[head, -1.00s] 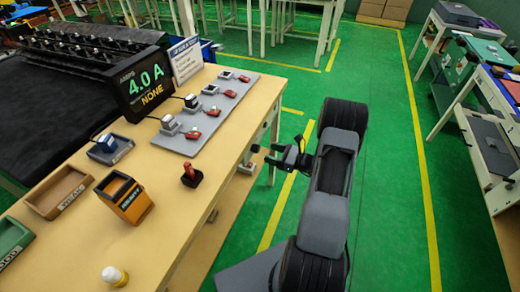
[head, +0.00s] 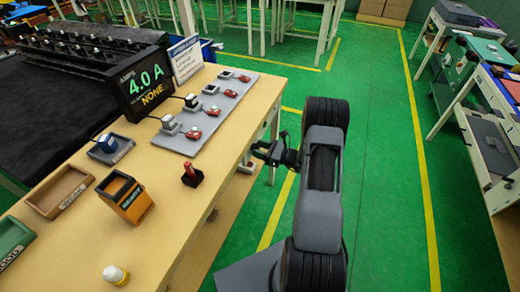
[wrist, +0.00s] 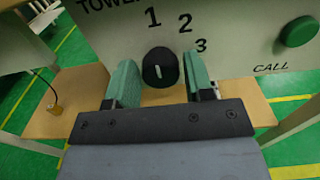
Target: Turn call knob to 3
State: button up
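The call knob (wrist: 160,68) is round and black with a short white mark. It sits on a pale panel (wrist: 235,45) marked 1, 2 and 3, and its mark appears to point up, nearest the 1. My gripper (wrist: 160,80) is open, with one green-padded finger on each side of the knob. I cannot tell whether the pads touch it. In the head view my gripper (head: 276,153) is beside the right side of the table, and the knob is not visible there.
A green round button (wrist: 297,32) sits right of the numbers, above the word CALL.

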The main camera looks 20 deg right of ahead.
jog(key=c, duration=0.6)
jog(key=shift+o, duration=0.2)
jog(key=shift+w+d+f+m+p, duration=0.1)
jog(key=shift+m+p, duration=1.05)
jog(key=shift+m, duration=2.8)
jog(key=shift+d+f+m+p, duration=0.1)
jog(key=shift+m+p, duration=1)
jog(key=shift+m, duration=3.15)
jog(key=o, duration=0.9)
